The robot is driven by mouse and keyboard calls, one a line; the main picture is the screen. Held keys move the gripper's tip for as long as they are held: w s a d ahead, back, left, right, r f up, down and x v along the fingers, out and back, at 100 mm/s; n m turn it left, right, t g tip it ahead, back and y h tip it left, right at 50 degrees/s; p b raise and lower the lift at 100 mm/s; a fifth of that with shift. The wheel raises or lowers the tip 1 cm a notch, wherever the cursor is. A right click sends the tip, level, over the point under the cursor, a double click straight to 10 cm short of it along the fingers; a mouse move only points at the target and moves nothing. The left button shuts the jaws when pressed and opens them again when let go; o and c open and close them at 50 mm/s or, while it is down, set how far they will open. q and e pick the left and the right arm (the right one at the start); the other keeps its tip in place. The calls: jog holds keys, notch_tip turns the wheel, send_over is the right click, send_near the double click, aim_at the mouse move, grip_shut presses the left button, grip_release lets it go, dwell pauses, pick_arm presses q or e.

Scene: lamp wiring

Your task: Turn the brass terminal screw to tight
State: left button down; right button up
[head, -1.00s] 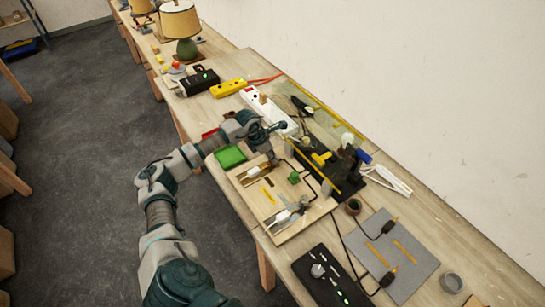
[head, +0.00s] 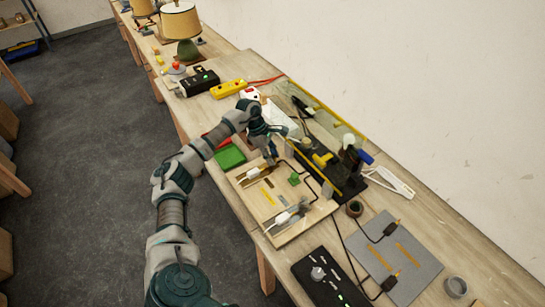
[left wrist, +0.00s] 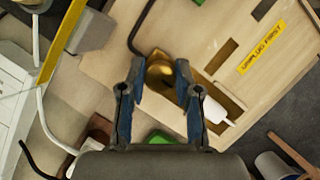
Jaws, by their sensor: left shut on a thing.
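The brass terminal screw (left wrist: 160,74) shows in the left wrist view as a round, gold-coloured piece between my fingers, at a slot in the pale wooden board (left wrist: 195,25). My left gripper (left wrist: 159,68) is shut on it, one blue-edged finger on each side. In the head view my left gripper (head: 271,158) is down at the upper end of the wooden board (head: 290,238), and its fingers hide the screw. The screw's marks and how far it is turned cannot be made out. My right gripper is not in view.
A white fitting (left wrist: 214,110) lies in the slot beside the screw. A yellow "UNPLUG FIRST" label (left wrist: 262,48) is on the board. A green tray (head: 230,157) stands left, a black mat with tools (head: 345,185) right, and a grey mat (head: 405,265) in front.

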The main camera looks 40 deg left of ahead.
pick_arm(q)
jog(key=shift+w+a+r, duration=0.1)
jog(key=shift+a+r, duration=0.05)
jog(key=shift+r, duration=0.05)
dwell(0.4)
jog(key=c, duration=1)
grip_release()
jog(key=shift+o, duration=1)
jog(key=shift+f, duration=0.1)
jog(key=shift+a+f, duration=0.1)
jog(key=shift+a, duration=0.05)
jog(key=v, duration=1.2)
jog(key=shift+a, duration=0.2)
jog(key=shift+d+f, duration=0.1)
jog(key=shift+f, duration=0.05)
